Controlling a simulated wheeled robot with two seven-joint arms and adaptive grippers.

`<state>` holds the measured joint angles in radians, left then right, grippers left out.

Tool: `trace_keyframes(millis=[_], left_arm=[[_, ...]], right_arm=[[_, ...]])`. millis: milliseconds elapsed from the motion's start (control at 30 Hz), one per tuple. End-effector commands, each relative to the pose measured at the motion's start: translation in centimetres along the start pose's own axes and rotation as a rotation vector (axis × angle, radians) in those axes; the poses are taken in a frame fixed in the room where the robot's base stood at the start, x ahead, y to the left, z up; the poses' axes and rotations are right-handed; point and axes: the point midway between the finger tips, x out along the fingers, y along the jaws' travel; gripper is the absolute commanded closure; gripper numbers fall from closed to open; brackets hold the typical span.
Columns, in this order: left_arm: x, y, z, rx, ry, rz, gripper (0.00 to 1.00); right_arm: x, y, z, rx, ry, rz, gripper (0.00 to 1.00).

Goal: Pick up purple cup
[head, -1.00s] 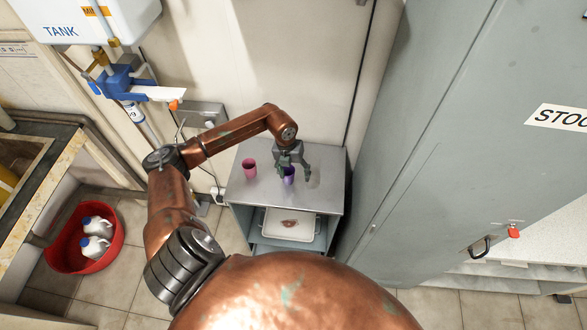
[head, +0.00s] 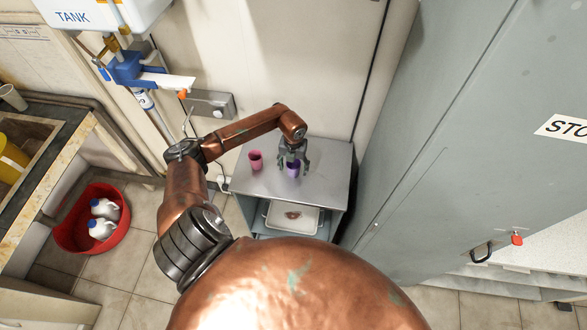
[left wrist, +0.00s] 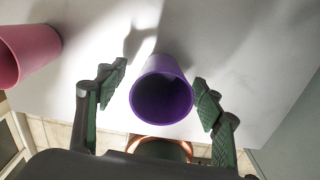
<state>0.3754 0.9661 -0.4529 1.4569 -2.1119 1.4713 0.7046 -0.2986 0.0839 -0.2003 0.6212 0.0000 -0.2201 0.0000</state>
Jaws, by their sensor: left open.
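The purple cup (head: 293,170) stands on the top of a small metal cart (head: 325,175). In the left wrist view the purple cup (left wrist: 162,92) is between the two open fingers of my left gripper (left wrist: 160,95), with a gap on each side. In the head view my left gripper (head: 293,165) is over the cup, its fingers pointing down around it. Part of the cup is hidden behind the fingers. My right gripper is not in view.
A pink cup (head: 256,160) stands to the left of the purple one, also in the left wrist view (left wrist: 28,50). A tray (head: 292,217) sits on the shelf below. A grey cabinet (head: 440,140) stands close on the right. A red basin (head: 70,235) with bottles is on the floor.

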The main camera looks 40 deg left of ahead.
Motion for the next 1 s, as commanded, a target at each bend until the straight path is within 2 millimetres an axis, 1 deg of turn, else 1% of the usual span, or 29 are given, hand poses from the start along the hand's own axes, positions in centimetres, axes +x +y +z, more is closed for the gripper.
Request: trace_keyframes(millis=[100,333,667,1000], left_arm=[[-0.03,-0.18,0.03,0.002,-0.001,0.0,0.38],[-0.06,-0.17,0.03,0.002,0.0,0.0,0.54],[-0.07,-0.16,0.03,0.002,-0.001,0.0,0.77],[-0.09,-0.15,0.04,0.002,-0.001,0.0,0.78]], right_arm=[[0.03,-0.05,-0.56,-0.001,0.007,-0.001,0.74],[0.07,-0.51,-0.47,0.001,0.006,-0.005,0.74],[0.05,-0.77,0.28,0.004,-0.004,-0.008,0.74],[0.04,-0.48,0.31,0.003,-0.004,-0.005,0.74]])
